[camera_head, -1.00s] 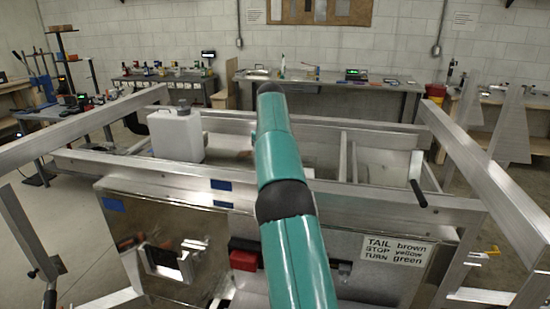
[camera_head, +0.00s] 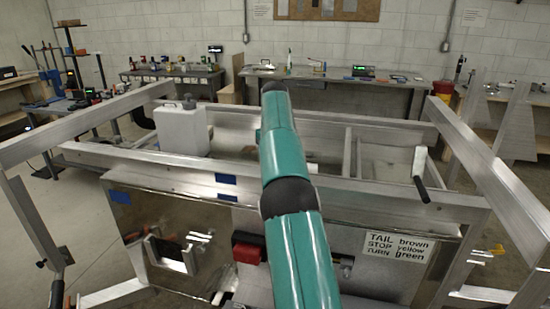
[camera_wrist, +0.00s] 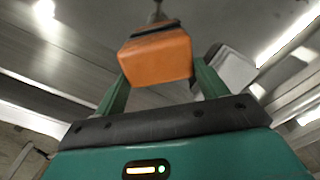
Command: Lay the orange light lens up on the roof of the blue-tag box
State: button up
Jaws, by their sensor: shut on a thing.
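In the wrist view, my gripper (camera_wrist: 160,74) is shut on the orange light (camera_wrist: 155,52), a blocky orange lens with a dark backing along its upper edge. The light sits between the two green fingers, clear of any surface that I can make out. In the head view, my own arm hides the gripper and the light. A polished metal box front (camera_head: 165,220) at lower left carries a blue tag (camera_head: 120,197) at its upper left corner. I cannot clearly make out the roof of this box.
Aluminium rails (camera_head: 330,190) frame the trailer. Two blue tape pieces (camera_head: 226,179) mark the front rail. A white jug (camera_head: 182,128) stands behind it. A red light (camera_head: 248,250) and a wiring label (camera_head: 398,246) are on the front. A black-gripped crank (camera_head: 421,178) stands at right.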

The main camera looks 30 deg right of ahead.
jog(key=shift+f, duration=0.3)
jog(key=o, duration=1.2)
jog(key=shift+c, duration=0.2)
